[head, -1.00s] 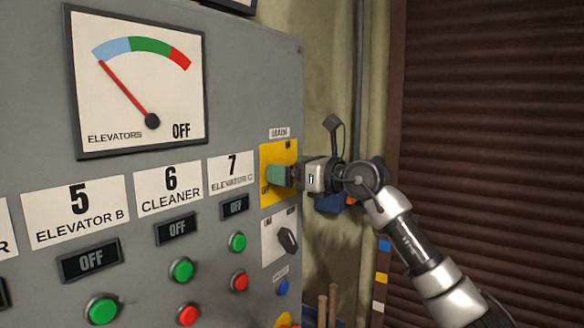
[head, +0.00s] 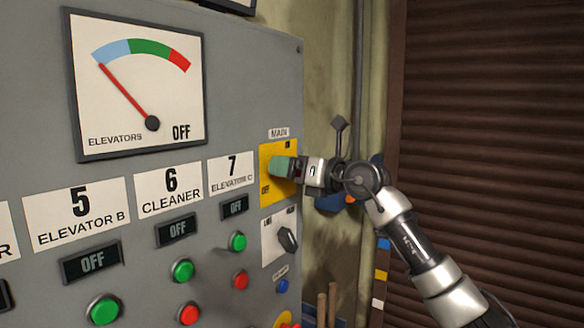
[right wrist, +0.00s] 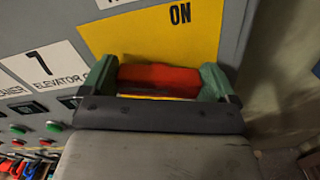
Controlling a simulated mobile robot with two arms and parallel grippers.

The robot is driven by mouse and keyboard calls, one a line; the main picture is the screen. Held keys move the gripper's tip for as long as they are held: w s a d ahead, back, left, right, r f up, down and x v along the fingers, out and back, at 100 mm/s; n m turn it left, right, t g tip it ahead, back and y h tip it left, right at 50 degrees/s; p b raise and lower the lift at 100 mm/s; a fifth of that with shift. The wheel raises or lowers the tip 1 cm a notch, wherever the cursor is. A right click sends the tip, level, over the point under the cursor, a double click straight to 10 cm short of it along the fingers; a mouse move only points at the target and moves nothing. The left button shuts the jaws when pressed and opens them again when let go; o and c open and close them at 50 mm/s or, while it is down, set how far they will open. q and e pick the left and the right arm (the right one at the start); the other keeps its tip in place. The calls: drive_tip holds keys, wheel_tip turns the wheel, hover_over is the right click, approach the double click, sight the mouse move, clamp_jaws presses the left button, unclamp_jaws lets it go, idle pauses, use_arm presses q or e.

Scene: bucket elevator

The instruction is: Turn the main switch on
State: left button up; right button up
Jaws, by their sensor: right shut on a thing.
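The main switch has a yellow plate (head: 272,152) under a "MAIN" label at the panel's right edge, marked ON at the top and OFF at the bottom left. The plate also shows in the right wrist view (right wrist: 150,36). Its red handle (right wrist: 160,76) lies between the green fingertips of my right gripper (head: 282,168), which is shut on it. ON shows above the handle in the wrist view. In the head view the fingers hide the handle, so its exact angle is hard to tell. My left gripper is not in view.
Below the switch is a black rotary knob (head: 288,240) on a white plate, with a blue button (head: 282,286) under it. Green and red buttons sit to the left. A wall and conduit (head: 358,60) stand close on the right.

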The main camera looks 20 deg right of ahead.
drive_tip(key=m, duration=0.2)
drive_tip(key=m+p, duration=0.1)
drive_tip(key=m, duration=0.1)
drive_tip(key=shift+w+d+r+m+p, duration=0.1)
drive_tip(key=shift+d+m+p, duration=0.1)
drive_tip(key=shift+m+p, duration=0.15)
drive_tip(key=m+p, duration=0.2)
drive_tip(key=m, duration=0.1)
drive_tip(key=shift+d+m, duration=0.1)
drive_tip(key=shift+m, duration=0.25)
drive_tip(key=m+p, duration=0.3)
drive_tip(key=m, duration=0.1)
drive_tip(key=shift+w+p, duration=0.1)
drive_tip(key=shift+p, duration=0.2)
drive_tip(key=shift+f+m+p, duration=0.4)
drive_tip(key=shift+m+p, duration=0.75)
drive_tip(key=shift+m, duration=0.05)
